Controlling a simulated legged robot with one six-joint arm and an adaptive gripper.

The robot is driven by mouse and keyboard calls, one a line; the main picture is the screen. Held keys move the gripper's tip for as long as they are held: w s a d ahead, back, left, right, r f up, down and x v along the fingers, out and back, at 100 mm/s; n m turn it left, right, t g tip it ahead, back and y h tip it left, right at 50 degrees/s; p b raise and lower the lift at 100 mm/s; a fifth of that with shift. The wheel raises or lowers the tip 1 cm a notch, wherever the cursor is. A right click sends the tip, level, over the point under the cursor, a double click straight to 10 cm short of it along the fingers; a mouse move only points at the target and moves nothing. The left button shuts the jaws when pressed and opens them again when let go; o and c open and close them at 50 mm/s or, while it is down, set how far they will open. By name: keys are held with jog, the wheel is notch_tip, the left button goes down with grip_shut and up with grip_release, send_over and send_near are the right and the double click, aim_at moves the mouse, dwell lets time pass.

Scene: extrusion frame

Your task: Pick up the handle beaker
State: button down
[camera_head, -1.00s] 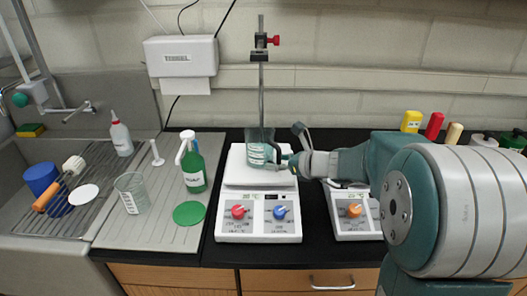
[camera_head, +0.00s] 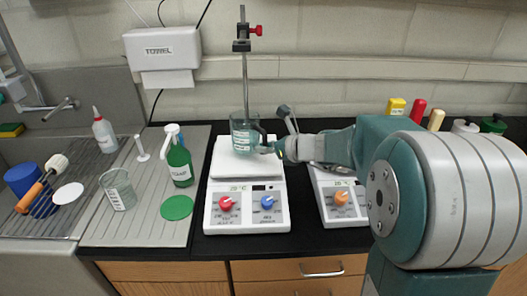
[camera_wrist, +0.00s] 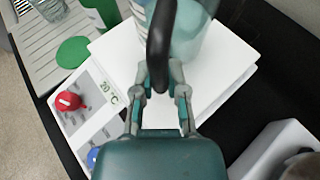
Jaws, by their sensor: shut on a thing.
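The handle beaker (camera_head: 243,137) is clear with pale markings. It stands upright over the white top of the left hot plate (camera_head: 230,196), in front of the metal stand rod. My gripper (camera_head: 274,147) reaches it from the right and is shut on its handle. In the wrist view the dark handle (camera_wrist: 160,45) sits between the fingers of my gripper (camera_wrist: 163,82). The beaker's body (camera_wrist: 188,35) is beyond the handle, partly cut off by the top edge. I cannot clearly tell whether a gap exists beneath it.
The stand rod (camera_head: 245,85) with a red-knobbed clamp rises just behind the beaker. A second hot plate (camera_head: 340,200) is to the right.

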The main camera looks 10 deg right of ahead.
jog(key=s+d+r, duration=0.9)
jog(key=s+r, duration=0.1)
jog(key=r, duration=0.1)
jog(key=shift+d+r, duration=0.15)
jog(key=shift+d, duration=0.1)
dwell(0.6)
jog(key=shift+s, duration=0.15)
dwell(0.5)
